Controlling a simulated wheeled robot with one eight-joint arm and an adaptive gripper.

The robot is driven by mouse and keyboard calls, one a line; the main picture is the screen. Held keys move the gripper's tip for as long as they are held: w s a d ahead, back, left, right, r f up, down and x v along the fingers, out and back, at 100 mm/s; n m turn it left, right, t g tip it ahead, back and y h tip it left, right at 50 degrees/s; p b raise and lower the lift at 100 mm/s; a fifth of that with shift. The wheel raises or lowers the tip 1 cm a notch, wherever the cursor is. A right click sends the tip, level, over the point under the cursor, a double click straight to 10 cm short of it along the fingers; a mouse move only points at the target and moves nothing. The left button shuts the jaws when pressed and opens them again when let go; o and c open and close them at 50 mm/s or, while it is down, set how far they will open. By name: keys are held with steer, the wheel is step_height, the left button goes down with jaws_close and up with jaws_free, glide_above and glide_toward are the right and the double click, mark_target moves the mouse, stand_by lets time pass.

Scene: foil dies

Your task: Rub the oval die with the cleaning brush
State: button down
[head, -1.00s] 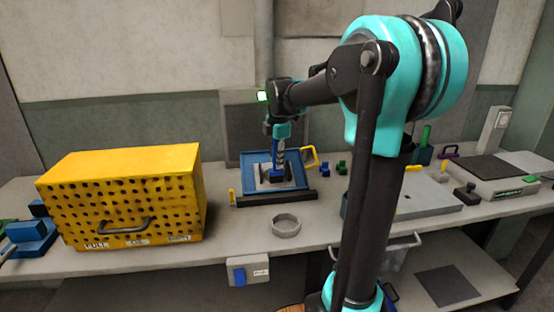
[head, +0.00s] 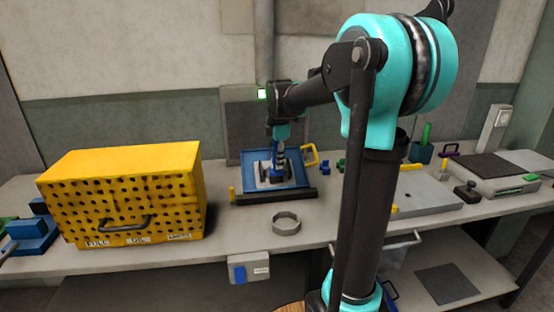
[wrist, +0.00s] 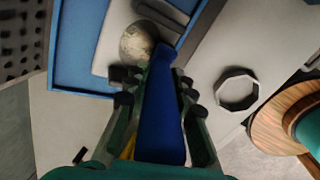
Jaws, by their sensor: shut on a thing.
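My gripper (head: 279,152) points down over the blue tray (head: 247,158) and is shut on the brush's blue handle (wrist: 163,110). The handle runs forward between the fingers in the wrist view. Its bristles are hidden. A rounded, speckled pale piece (wrist: 137,44), apparently the oval die, lies on a light plate (wrist: 112,40) inside the tray, just beyond the handle's far end. I cannot tell whether the brush touches it. In the head view the gripper covers most of the die area.
A yellow perforated box (head: 120,190) stands left of the tray. A dark bar (head: 275,199) lies along the tray's front, with an octagonal ring (head: 286,222) before it. Small green and blue pieces (head: 326,168) and a grey plate (head: 425,203) are to the right.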

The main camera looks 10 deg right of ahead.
steer(key=shift+w+r, duration=0.55)
steer(key=shift+w, duration=0.25)
steer(key=shift+w+r, duration=0.5)
steer(key=shift+w, duration=0.25)
steer(key=shift+s+f, duration=0.55)
steer(key=shift+s, duration=0.25)
steer(key=shift+s+f, duration=0.5)
steer(key=shift+s, duration=0.3)
steer(key=s+r, duration=0.3)
steer(key=r, duration=0.2)
steer(key=shift+r, duration=0.15)
